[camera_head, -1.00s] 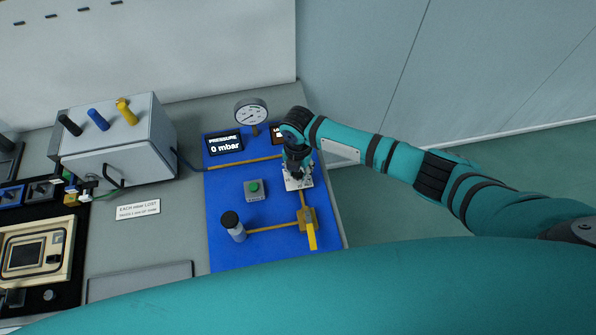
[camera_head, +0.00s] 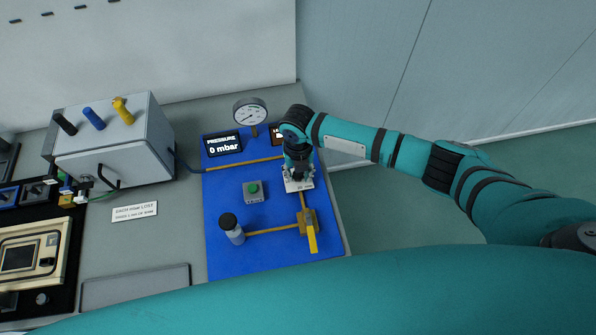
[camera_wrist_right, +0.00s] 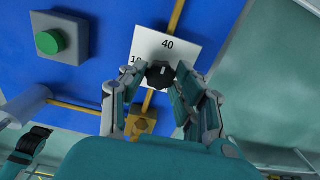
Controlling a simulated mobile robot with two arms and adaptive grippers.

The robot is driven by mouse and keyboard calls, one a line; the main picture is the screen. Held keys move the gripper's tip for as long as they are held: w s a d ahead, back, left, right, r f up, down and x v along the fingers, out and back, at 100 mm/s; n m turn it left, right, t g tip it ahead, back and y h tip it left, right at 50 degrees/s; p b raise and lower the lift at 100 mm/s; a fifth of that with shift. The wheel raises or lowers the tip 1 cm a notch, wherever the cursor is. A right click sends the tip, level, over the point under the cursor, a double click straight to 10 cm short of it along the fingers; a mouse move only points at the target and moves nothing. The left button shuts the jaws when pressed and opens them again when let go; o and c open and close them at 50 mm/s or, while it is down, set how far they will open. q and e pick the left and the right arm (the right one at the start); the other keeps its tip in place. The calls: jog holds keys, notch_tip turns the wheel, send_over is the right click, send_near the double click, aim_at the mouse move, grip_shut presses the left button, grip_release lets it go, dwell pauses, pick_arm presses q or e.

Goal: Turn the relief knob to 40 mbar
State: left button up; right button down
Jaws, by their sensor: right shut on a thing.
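The relief knob (camera_wrist_right: 160,74) is a small black knob on a white scale plate (camera_wrist_right: 148,45) in the right wrist view. The plate shows 40 at the top and a partly covered 10 at the left. My right gripper (camera_wrist_right: 159,84) is shut on the knob, a finger on either side. In the head view my right gripper (camera_head: 299,174) is over the plate (camera_head: 299,186) and hides the knob. The knob's exact setting cannot be read. The pressure display (camera_head: 223,144) reads 0 mbar. My left gripper is not identifiable in either view.
On the blue panel (camera_head: 225,255) are a green button (camera_head: 253,188), a black-capped cylinder (camera_head: 231,228) and a yellow-handled valve (camera_head: 311,232). A round gauge (camera_head: 250,112) stands behind. A second display (camera_head: 277,135) is partly hidden. A grey box (camera_head: 120,150) stands left.

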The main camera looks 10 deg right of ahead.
aim_at(298, 175)
jog(key=c, duration=1)
grip_release()
notch_tip(298, 175, up, 12)
jog(key=shift+r, duration=0.1)
